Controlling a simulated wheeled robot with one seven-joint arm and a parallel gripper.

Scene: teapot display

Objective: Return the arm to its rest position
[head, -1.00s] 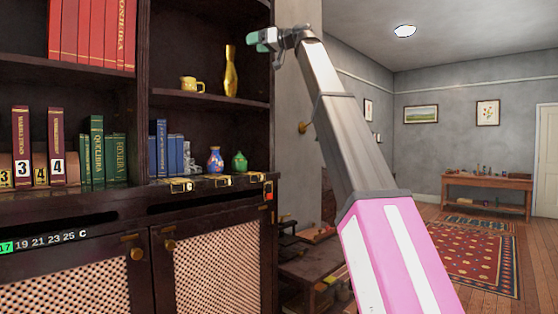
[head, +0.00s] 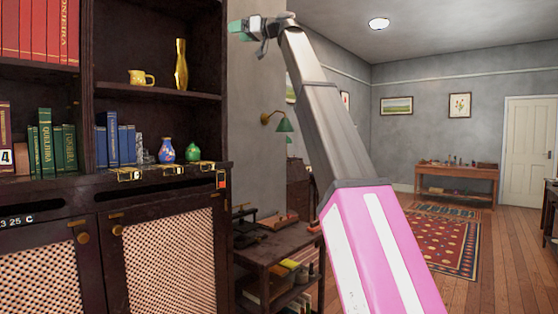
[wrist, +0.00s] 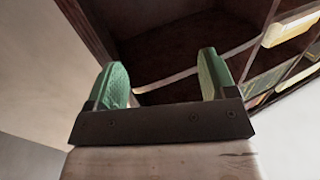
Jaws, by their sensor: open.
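My gripper (wrist: 160,84) is open and empty in the wrist view. Its two green fingers stand apart with nothing between them. In the head view my gripper (head: 237,30) is small, high up, at the upper end of my raised arm. It shows in front of the right edge of the dark bookcase (head: 205,45) and the grey wall. I cannot tell how far it is from the bookcase. My pink and grey arm fills the middle of the head view and hides part of the room behind it.
The bookcase shelves hold books, a gold vase (head: 181,66), a gold cup (head: 140,78), a blue vase (head: 167,152) and a green vase (head: 192,153). A low wooden table (head: 262,255) stands right of it. Open floor and a patterned rug (head: 445,245) lie to the right.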

